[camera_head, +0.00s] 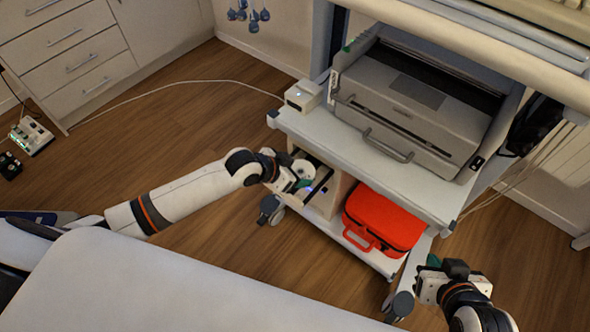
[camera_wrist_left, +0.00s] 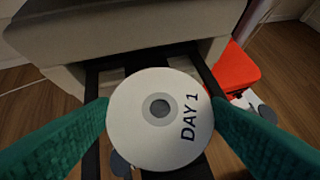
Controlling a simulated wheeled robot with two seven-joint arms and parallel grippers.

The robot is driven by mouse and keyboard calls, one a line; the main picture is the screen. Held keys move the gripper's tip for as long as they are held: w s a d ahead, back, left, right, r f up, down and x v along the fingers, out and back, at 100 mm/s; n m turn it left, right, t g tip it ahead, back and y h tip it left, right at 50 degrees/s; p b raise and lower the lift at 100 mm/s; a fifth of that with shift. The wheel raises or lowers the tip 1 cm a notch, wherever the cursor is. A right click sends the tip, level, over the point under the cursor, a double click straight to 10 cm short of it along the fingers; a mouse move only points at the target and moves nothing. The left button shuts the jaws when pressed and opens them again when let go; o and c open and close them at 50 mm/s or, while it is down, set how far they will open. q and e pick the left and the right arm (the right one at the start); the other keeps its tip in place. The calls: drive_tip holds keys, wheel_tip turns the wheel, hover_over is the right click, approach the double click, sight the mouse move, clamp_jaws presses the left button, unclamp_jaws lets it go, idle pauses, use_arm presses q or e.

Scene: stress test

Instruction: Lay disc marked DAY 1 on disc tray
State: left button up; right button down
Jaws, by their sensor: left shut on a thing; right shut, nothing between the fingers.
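The white disc marked DAY 1 (camera_wrist_left: 184,135) is held edge to edge between the green fingers of my left gripper (camera_wrist_left: 160,108). Its label faces the wrist camera, with the text turned sideways. A black disc tray (camera_wrist_left: 92,130) extends from the pale machine behind and beneath the disc. I cannot tell whether the disc touches the tray. In the head view my left gripper (camera_head: 303,184) is at the left side of the cart, by the dark tray (camera_head: 321,186), and partly hides it. My right gripper (camera_head: 431,266) is shut and empty at the lower right.
A red case (camera_head: 384,218) sits on the cart's lower shelf, right of the tray. A grey printer-like machine (camera_head: 415,100) stands on the white upper shelf (camera_head: 340,138), with a small white box (camera_head: 303,96) at its left. Open wooden floor lies left of the cart.

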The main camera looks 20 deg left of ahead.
use_arm(q)
drive_tip(key=shift+f, duration=0.5)
idle(0.8)
drive_tip(key=o, duration=0.8)
drive_tip(key=shift+a+r, duration=0.1)
